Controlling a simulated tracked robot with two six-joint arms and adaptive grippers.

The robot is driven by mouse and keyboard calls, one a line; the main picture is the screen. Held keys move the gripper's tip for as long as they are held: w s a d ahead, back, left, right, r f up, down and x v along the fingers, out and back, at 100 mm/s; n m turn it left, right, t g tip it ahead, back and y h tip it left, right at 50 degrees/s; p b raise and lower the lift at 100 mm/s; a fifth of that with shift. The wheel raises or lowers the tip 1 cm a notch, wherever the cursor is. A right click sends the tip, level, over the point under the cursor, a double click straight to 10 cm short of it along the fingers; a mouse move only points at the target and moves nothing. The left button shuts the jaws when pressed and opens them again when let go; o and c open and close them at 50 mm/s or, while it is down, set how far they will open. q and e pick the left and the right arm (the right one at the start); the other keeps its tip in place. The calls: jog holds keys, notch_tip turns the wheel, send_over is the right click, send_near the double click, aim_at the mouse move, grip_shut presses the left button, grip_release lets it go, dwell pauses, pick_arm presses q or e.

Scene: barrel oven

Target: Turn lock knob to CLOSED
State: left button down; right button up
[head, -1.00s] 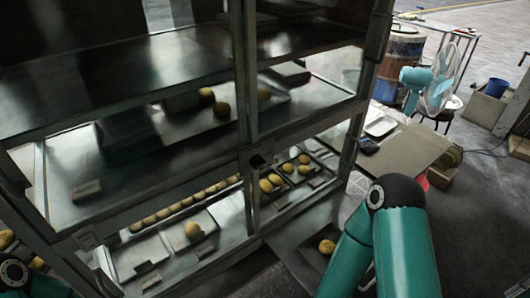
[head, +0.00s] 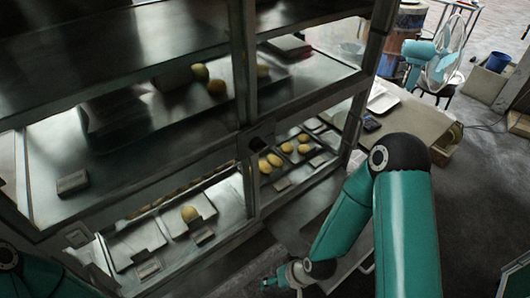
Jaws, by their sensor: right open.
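A barrel oven cabinet (head: 245,75) with glass panes fills the left and middle of the head view. A small dark knob-like part (head: 262,136) sits on its middle post, where the upper and lower doors meet. It is too small and dark to read its setting or any label. My right gripper (head: 270,283) is low at the bottom middle, below and apart from that part. It is small in the picture, open, and nothing shows in it. My left arm shows only at the bottom left corner; its gripper is out of view.
Trays with several yellow buns (head: 272,160) show behind the glass. A flat table (head: 412,116) with a white tray (head: 383,101) stands right of the oven. Beyond are a teal fan (head: 441,66) and a blue bucket (head: 497,61). The floor at right is mostly clear.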

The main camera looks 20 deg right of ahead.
jog(key=w+d+r+t+b, duration=0.4)
jog(key=w, duration=0.4)
jog(key=n+t+y+b, duration=0.3)
jog(key=n+t+b, duration=0.2)
jog(key=t+b, duration=0.65)
send_near(263, 149)
jog(key=shift+g, duration=0.85)
jog(key=b+x, duration=0.1)
jog(key=x, duration=0.2)
jog(key=b+x, duration=0.1)
jog(key=x, duration=0.2)
jog(key=r+b+x, duration=0.1)
jog(key=x, duration=0.2)
jog(key=shift+w+r, duration=0.15)
jog(key=shift+w, duration=0.2)
